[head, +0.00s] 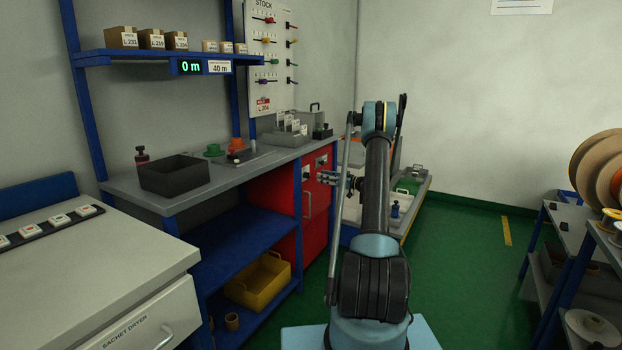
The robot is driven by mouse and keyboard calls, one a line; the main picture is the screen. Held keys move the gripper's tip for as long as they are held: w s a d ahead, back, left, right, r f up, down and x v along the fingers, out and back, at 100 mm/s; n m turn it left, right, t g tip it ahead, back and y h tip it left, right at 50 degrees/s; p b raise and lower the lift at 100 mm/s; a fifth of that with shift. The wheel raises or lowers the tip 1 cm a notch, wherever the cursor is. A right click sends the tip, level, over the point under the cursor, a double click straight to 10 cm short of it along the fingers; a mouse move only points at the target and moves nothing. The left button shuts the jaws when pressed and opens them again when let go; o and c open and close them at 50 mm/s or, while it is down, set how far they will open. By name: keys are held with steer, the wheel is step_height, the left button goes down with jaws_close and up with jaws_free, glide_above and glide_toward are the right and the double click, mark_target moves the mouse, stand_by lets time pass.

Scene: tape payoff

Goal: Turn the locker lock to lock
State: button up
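The red locker (315,238) stands under the right end of the workbench, with a bar handle (308,205) on its face. A small dark knob on a pale plate (306,173), which looks like the lock, sits above the handle. A second pale fitting (321,160) shows higher and to the right. The way the lock is turned is too small to tell. My gripper (322,177) points left in front of the locker's upper part, close to the knob. I cannot tell whether it touches anything or whether its fingers are apart.
The workbench (128,186) carries a dark bin (174,177) and small trays. A yellow crate (258,281) sits on the lower blue shelf. Carts with reels (600,170) stand at the right. Green floor (470,265) is clear between.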

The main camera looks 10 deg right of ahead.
mark_target(307, 175)
steer(key=x, duration=0.8)
steer(key=shift+c, duration=0.2)
jaws_close()
